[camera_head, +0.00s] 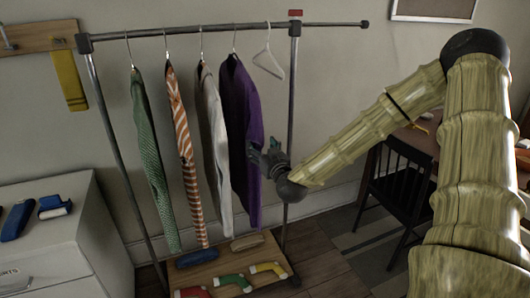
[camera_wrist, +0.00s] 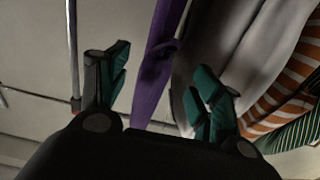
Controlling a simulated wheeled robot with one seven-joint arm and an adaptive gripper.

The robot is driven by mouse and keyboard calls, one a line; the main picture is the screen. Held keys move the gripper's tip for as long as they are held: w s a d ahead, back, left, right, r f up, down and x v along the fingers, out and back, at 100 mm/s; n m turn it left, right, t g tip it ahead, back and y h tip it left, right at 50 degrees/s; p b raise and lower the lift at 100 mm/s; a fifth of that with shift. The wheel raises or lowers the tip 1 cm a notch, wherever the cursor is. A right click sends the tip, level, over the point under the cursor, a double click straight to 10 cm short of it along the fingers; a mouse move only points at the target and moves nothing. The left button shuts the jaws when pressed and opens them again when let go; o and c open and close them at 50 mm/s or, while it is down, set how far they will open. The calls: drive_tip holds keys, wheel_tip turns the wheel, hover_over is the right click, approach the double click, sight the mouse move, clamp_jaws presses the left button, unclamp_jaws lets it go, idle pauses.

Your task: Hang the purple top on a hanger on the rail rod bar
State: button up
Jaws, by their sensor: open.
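The purple top (camera_head: 240,125) hangs from a hanger on the dark rail rod bar (camera_head: 215,31), at the right end of the row of clothes. An empty white hanger (camera_head: 268,62) hangs on the bar to its right. My gripper (camera_head: 268,158) is open at the right side of the purple top, about mid-height. In the wrist view my gripper (camera_wrist: 160,92) has its green-padded fingers apart, with the purple top (camera_wrist: 158,65) showing between them, narrow and edge-on. I cannot tell whether the fingers touch it.
A grey-white garment (camera_head: 214,140), an orange striped one (camera_head: 186,150) and a green one (camera_head: 152,160) hang to the left. Folded items lie on the wooden base shelf (camera_head: 255,265). A black chair (camera_head: 395,190) stands right; a white cabinet (camera_head: 55,235) stands left.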

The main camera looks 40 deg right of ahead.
sight(254, 138)
drive_tip(key=shift+p+x, duration=0.65)
drive_tip(key=shift+x, duration=3)
drive_tip(key=c, duration=1.2)
drive_tip(key=shift+r, duration=0.1)
drive_tip(key=shift+c, duration=0.2)
